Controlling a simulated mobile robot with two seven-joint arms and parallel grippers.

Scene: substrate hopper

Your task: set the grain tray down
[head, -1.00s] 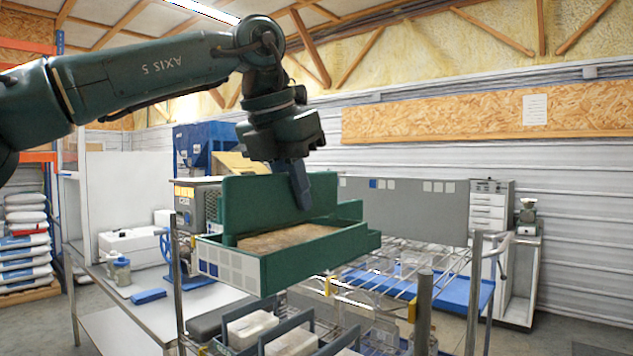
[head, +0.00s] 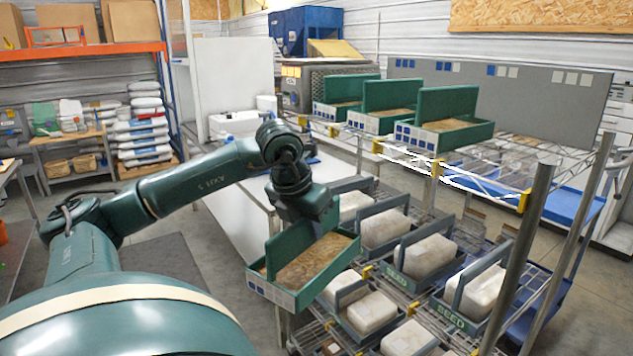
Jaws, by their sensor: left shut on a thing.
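My left gripper (head: 308,218) is shut on a green grain tray (head: 312,262), at the tray's raised wall; its fingertips are mostly hidden. The tray holds flat brown grain and has pale label squares on its front. It is held slightly tilted in the air at the left side of the wire rack, near the lower shelf's grey trays. Three similar green trays (head: 447,126) stand in a row on the rack's top shelf, with brown grain and blue and white label squares. My right gripper is not in view.
The lower shelf (head: 318,338) carries several grey trays with white blocks, some marked SEED (head: 426,254). Metal posts (head: 520,250) stand at the right. The top shelf has bare wire (head: 490,165) right of the green trays. A white bench (head: 235,185) stands behind my arm.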

